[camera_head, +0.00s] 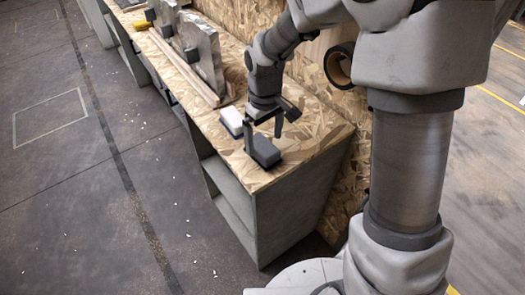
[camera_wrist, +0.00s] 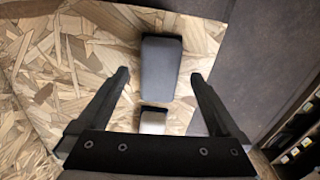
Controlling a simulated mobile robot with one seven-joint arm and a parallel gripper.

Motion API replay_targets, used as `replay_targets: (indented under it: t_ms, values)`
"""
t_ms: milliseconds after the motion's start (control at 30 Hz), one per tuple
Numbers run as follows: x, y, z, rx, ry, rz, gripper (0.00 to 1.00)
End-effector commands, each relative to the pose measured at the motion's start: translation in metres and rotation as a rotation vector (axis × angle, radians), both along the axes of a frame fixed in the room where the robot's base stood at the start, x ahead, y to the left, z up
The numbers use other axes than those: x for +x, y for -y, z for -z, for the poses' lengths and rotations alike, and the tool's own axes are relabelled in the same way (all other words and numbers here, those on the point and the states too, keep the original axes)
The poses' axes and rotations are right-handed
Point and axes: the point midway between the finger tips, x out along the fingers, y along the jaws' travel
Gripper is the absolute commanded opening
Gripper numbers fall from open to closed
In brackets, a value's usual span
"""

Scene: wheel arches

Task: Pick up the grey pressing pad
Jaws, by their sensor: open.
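The grey pressing pad (camera_head: 264,152) lies on the wood-chip bench top near its front corner. It is a small rounded grey block with a darker edge. In the wrist view the pad (camera_wrist: 160,64) lies ahead, in line with the gap between the fingers. My gripper (camera_head: 263,133) is open, with its fingers pointing down just above or beside the pad; contact cannot be told. In the wrist view my gripper's fingers (camera_wrist: 160,76) stand wide apart on either side, with nothing held between them.
A white-topped block with a blue edge (camera_head: 231,121) sits close to the pad; it also shows in the wrist view (camera_wrist: 153,121). Grey curved panels (camera_head: 202,52) stand farther along the bench (camera_head: 310,137). A dark tape roll (camera_head: 340,64) is by the back board.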

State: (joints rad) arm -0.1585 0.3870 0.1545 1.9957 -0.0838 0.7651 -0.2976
Motion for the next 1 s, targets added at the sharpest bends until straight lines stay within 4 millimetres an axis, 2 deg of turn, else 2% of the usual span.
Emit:
replay_targets:
  t_ms: [33,100,200,433,900,933,1000]
  values:
    - [0.0,-0.001,0.012,-0.001,-0.003,-0.001,1.0]
    - [0.0,-0.001,0.023,-0.002,-0.004,-0.001,1.0]
    - [0.001,-0.001,0.034,-0.001,-0.001,-0.001,1.0]
    - [0.001,-0.001,0.034,-0.001,0.001,0.0,1.0]
    - [0.001,-0.001,0.034,0.0,0.001,0.001,0.15]
    - [0.001,-0.001,0.034,0.0,0.001,0.001,0.1]
    - [0.001,-0.001,0.034,0.0,0.001,0.001,0.1]
